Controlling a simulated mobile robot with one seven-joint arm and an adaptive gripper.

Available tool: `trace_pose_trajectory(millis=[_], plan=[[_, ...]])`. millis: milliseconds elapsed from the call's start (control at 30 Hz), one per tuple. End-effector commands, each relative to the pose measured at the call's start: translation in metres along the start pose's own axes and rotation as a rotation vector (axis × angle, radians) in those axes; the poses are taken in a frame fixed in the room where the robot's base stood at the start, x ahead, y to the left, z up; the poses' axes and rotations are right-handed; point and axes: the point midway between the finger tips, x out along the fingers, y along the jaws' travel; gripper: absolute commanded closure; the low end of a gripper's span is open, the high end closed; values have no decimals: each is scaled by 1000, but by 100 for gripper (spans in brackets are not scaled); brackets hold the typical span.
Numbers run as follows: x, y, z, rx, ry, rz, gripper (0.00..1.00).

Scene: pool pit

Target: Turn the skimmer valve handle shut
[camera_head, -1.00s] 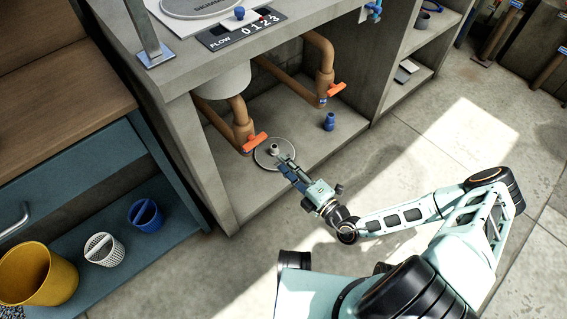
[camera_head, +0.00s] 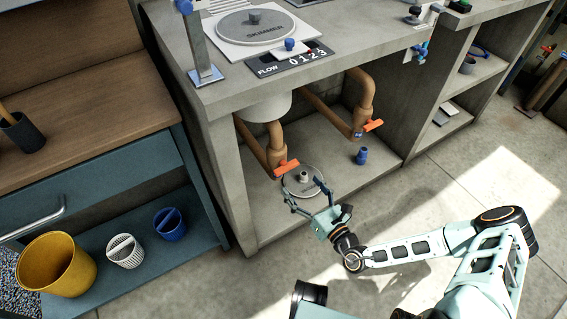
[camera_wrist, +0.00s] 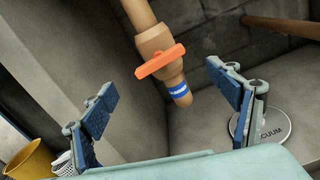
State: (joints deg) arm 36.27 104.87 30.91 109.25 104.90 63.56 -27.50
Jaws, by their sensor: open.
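An orange valve handle (camera_head: 286,166) sits on the left brown pipe (camera_head: 275,138) under the counter. The wrist view shows this handle (camera_wrist: 160,62) lying crosswise, slanted over the pipe, above a blue-and-white band (camera_wrist: 178,88) too small to read. A second orange handle (camera_head: 373,125) is on the right pipe. The counter lid (camera_head: 255,30) is marked SKIMMER. My gripper (camera_head: 304,188) is open and empty, in front of and below the left handle, fingers spread wide. In the wrist view my gripper's fingers (camera_wrist: 160,82) stand either side of the valve, not touching it.
A round vacuum plate (camera_head: 292,189) lies on the cabinet floor behind my fingers; a blue fitting (camera_head: 361,156) stands to its right. Concrete side walls flank the opening. A yellow bucket (camera_head: 57,264) and small baskets stand at left. The floor in front is clear.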

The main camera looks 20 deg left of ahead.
Motion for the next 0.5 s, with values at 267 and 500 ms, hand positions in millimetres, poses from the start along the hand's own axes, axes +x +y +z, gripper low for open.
trace_pose_trajectory(millis=[267,500], plan=[[10,2,-1,-132,-1,1,19],[49,2,-3,-131,-2,2,19]])
